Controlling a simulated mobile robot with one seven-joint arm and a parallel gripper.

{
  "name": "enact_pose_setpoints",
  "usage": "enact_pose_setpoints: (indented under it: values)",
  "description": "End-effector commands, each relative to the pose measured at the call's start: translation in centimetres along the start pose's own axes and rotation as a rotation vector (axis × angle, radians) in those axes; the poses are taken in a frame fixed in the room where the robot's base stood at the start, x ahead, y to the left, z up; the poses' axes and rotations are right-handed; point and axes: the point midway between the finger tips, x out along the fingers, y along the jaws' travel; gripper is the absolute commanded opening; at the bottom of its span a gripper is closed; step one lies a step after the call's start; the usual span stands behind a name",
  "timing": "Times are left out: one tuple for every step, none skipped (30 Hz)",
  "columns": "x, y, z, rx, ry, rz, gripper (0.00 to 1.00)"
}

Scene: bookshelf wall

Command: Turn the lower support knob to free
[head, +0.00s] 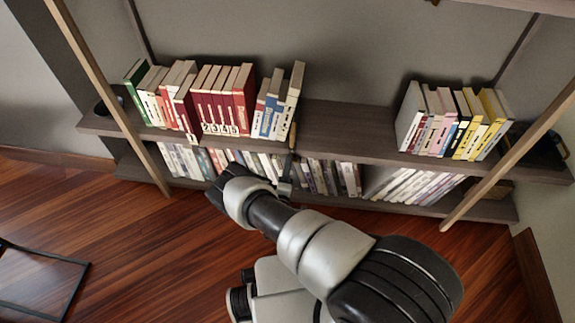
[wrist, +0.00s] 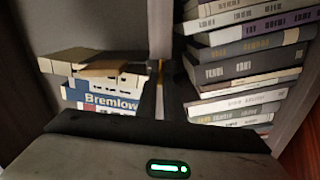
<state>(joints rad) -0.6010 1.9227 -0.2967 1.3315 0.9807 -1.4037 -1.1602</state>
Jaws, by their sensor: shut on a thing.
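My gripper (wrist: 160,76) reaches to the front edge of the middle shelf board, its two dark fingers close together. They are shut on a small part at that edge, taken as the lower support knob; a bit of yellow (wrist: 155,65) shows by the fingertips. The fingers and palm hide most of the knob, so I cannot tell its turn position. In the head view my gripper (head: 284,183) is just below the shelf edge, and the knob itself cannot be made out. A narrow yellowish upright piece (head: 292,136) stands at the edge above it.
The shelf board (head: 345,128) has a bare stretch between the left and right book rows. Books marked Bremlow (wrist: 110,100) are left of the fingers in the wrist view, and stacked-looking books (wrist: 250,65) are close on the right. Wooden posts (head: 110,100) slant at both ends.

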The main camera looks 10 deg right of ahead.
Motion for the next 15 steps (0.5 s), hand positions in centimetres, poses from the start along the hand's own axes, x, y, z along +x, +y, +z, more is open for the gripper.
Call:
enact_pose_setpoints:
  values:
    - [0.18, 0.07, -0.14, -0.026, 0.003, 0.002, 0.0]
    - [0.18, 0.07, -0.14, -0.042, 0.003, 0.003, 0.0]
    - [0.19, 0.06, -0.15, -0.062, 0.003, 0.003, 0.0]
    - [0.2, 0.05, -0.15, -0.076, 0.003, 0.003, 0.0]
    - [0.2, 0.04, -0.15, -0.089, 0.003, 0.003, 0.0]
    - [0.21, 0.03, -0.15, -0.104, 0.003, 0.004, 0.0]
    - [0.21, 0.02, -0.15, -0.115, 0.003, 0.004, 0.0]
    - [0.21, 0.01, -0.15, -0.124, 0.003, 0.004, 0.0]
    - [0.21, 0.0, -0.15, -0.134, 0.003, 0.004, 0.0]
    - [0.22, 0.0, -0.15, -0.141, 0.003, 0.004, 0.0]
    - [0.22, -0.01, -0.14, -0.148, 0.003, 0.004, 0.0]
    - [0.22, -0.01, -0.14, -0.154, 0.002, 0.004, 0.0]
    - [0.22, -0.02, -0.14, -0.157, 0.002, 0.004, 0.0]
    - [0.22, -0.02, -0.13, -0.161, 0.002, 0.004, 0.0]
    - [0.23, -0.02, -0.13, -0.164, 0.002, 0.004, 0.0]
